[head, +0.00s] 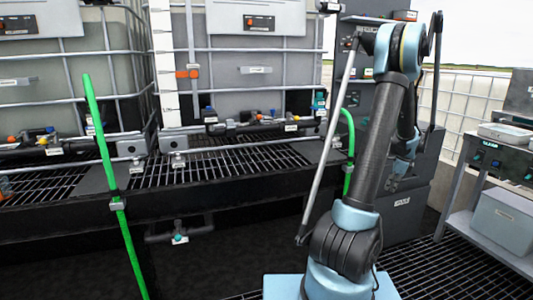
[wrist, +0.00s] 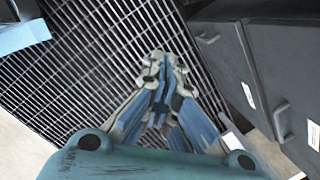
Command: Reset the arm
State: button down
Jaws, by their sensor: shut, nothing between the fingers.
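My arm stands at the right of the head view and bends over at its top, with a forearm link coming down behind the upper arm.
Dark cabinets (wrist: 270,60) with handles stand close on the right of the wrist view. In the head view, caged totes (head: 255,85) with valves stand behind a grated ledge (head: 225,165). Green hoses (head: 107,165) rise in front. A side table (head: 475,205) holds a grey box (head: 503,222).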

jog(key=s+a+r+n, duration=0.4)
jog(key=a, duration=0.4)
jog(key=s+a+r+n, duration=0.3)
jog(key=s+a+r, duration=0.1)
jog(key=a, duration=0.5)
jog(key=s+a+r+n, duration=0.4)
jog(key=a+r, duration=0.1)
jog(key=a, duration=0.3)
jog(key=s+a+f+n, duration=0.3)
jog(key=s+a+n, duration=0.3)
jog(key=s, duration=0.4)
jog(key=s+a+f+n+h, duration=0.1)
jog(key=s+a+f+n, duration=0.2)
jog(key=s+a+n, duration=0.3)
jog(key=s, duration=0.4)
jog(key=shift+a+f+n, duration=0.3)
jog(key=shift+a+f, duration=0.05)
jog(key=shift+a, duration=0.05)
